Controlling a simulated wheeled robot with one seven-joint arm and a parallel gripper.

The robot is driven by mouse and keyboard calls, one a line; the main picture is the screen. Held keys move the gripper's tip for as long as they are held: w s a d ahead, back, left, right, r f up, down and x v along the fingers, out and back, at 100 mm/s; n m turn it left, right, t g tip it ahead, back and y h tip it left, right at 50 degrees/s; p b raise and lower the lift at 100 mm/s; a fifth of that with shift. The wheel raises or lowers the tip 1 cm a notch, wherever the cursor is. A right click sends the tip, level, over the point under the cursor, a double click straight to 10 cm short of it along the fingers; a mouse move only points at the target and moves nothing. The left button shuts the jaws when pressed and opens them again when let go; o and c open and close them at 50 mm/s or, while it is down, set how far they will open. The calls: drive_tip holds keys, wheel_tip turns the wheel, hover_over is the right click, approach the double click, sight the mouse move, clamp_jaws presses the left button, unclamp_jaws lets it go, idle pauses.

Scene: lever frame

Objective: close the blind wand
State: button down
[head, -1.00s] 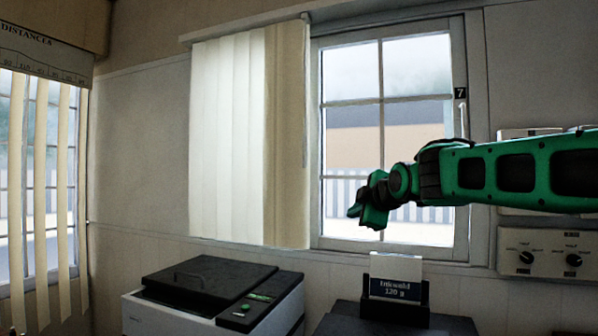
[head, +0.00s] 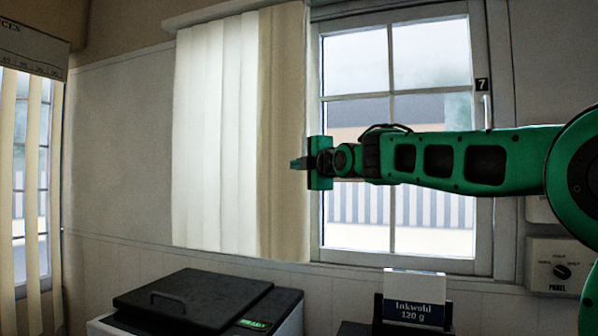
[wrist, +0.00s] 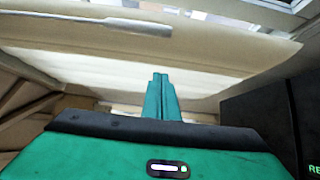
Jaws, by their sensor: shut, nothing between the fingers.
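The blind (head: 215,140) hangs as pale vertical slats over the left part of the window, its right-hand slat more tan. A thin grey rod, which looks like the wand, hangs along the blind's right edge in the head view; its lower part is hard to make out near my gripper. In the wrist view the grey rod (wrist: 90,19) crosses the upper left, ahead of the fingers and apart from them. My gripper (head: 297,163) is shut and empty at the blind's right edge, pointing left. Its closed green fingers (wrist: 160,97) show against the slats in the wrist view.
A black-lidded copier (head: 195,300) stands below the blind. A labelled card box (head: 413,312) is below the window pane (head: 430,55). A control panel (head: 561,265) is at the right wall. A second slatted blind (head: 18,180) hangs at the far left.

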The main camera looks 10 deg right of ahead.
drive_tip(key=w+d, duration=0.2)
drive_tip(key=w, duration=0.6)
drive_tip(key=shift+d, duration=0.3)
